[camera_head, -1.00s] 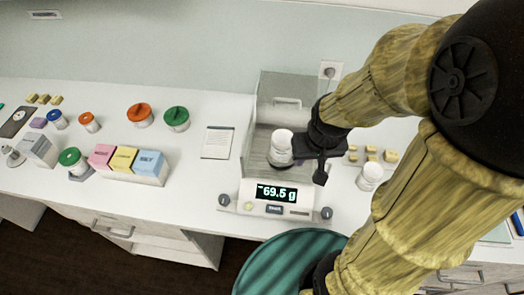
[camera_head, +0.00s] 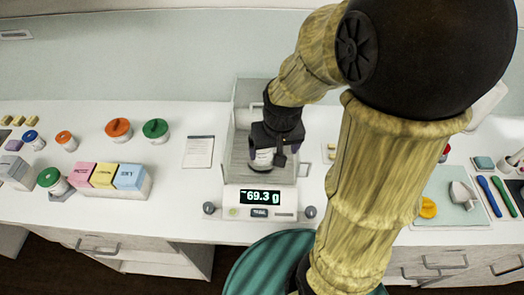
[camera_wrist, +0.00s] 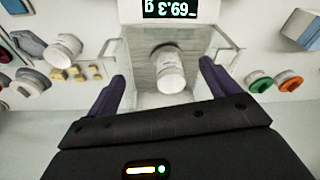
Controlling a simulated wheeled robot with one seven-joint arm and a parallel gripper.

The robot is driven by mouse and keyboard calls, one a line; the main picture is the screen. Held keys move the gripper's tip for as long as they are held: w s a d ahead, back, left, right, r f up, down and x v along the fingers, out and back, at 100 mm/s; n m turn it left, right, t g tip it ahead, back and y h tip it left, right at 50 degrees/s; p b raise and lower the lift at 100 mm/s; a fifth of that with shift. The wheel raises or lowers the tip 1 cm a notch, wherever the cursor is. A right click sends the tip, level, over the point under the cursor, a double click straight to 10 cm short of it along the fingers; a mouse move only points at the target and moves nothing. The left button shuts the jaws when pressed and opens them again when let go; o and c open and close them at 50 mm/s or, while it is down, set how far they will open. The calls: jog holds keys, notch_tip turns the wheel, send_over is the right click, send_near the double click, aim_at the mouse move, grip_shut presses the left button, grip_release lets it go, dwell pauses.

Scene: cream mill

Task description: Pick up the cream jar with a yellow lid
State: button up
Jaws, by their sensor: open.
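A white jar (camera_wrist: 168,72) with a faint label stands on the pan inside the balance (camera_head: 232,160). No yellow lid shows on it; I cannot tell whether its top is open. In the head view the jar (camera_head: 262,160) is partly hidden by my gripper (camera_head: 272,148). My gripper is open over the jar, and in the wrist view its dark fingers (camera_wrist: 163,80) are on either side of it, apart from it.
The balance display (camera_head: 261,196) reads about -69.3 g. Clear walls stand close around the pan. A second white jar (camera_wrist: 62,50) stands beside the balance. Jars with orange (camera_head: 118,128) and green (camera_head: 155,129) lids and coloured boxes (camera_head: 103,176) are at left. A paper (camera_head: 198,152) lies between.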

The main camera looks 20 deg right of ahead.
jog(key=w+r+m+g, duration=0.2)
jog(key=w+r+m, duration=0.1)
jog(key=w, duration=0.9)
notch_tip(320, 180, down, 13)
jog(key=p, duration=0.4)
jog(key=shift+a+r, duration=0.1)
jog(key=shift+r, duration=0.1)
jog(key=f+p, duration=0.1)
jog(key=f, duration=0.1)
jog(key=f+p, duration=0.1)
jog(key=f, duration=0.1)
jog(key=shift+s, duration=0.4)
jog(key=shift+f+p, duration=0.3)
jog(key=shift+f, duration=0.3)
jog(key=shift+w, duration=0.1)
